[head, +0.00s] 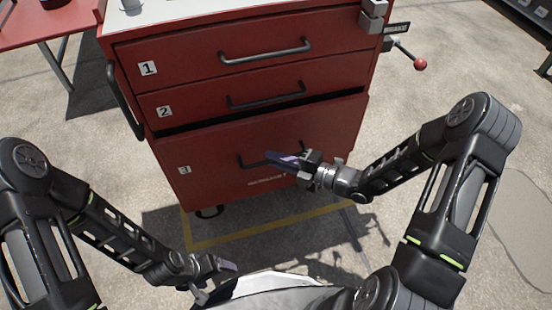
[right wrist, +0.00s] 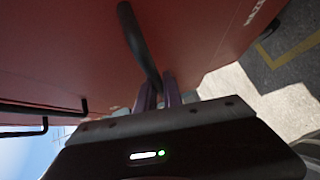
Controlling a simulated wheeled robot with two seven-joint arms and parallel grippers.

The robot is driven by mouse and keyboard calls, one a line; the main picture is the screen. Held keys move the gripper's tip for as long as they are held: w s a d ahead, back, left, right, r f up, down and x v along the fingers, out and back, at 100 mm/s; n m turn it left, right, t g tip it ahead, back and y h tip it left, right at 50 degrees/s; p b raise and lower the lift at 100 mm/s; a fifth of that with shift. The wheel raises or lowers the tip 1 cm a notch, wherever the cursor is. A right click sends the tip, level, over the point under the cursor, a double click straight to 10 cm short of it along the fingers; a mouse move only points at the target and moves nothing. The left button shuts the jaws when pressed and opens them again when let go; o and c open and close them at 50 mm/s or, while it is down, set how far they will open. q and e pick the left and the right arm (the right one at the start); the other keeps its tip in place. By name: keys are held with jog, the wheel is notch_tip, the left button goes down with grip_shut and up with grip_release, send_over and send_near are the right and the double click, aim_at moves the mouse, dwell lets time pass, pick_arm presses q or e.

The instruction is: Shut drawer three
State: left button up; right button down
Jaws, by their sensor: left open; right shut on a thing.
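Drawer three (head: 215,185) is the large bottom drawer of a red cabinet, marked with a 3 label. It stands out a little, with a dark gap above its front. Its dark bar handle (head: 243,162) is partly hidden by my right gripper (head: 285,158). The right gripper is shut on this handle. In the right wrist view the handle (right wrist: 140,45) runs down between the two fingers (right wrist: 160,92), close to the red drawer front (right wrist: 200,40). My left gripper (head: 225,266) is open and empty, low in front of the cabinet and apart from it.
Drawer one (head: 190,62) and drawer two (head: 200,105) above look shut. A side handle (head: 122,100) is at the cabinet's left, and a lever with a red knob (head: 420,64) sticks out right. A red table (head: 40,30) stands back left. Yellow floor lines (head: 230,240) lie in front.

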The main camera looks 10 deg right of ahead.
aim_at(294, 155)
dwell(0.3)
jog(key=w+b, duration=0.2)
jog(key=w, duration=0.2)
jog(key=c, duration=1.5)
grip_release()
jog(key=shift+a, duration=0.1)
jog(key=p+v, duration=0.2)
jog(key=v, duration=0.4)
jog(key=shift+s+d+r, duration=0.1)
jog(key=shift+s+d, duration=0.1)
jog(key=shift+d, duration=0.1)
jog(key=shift+s+d, duration=0.35)
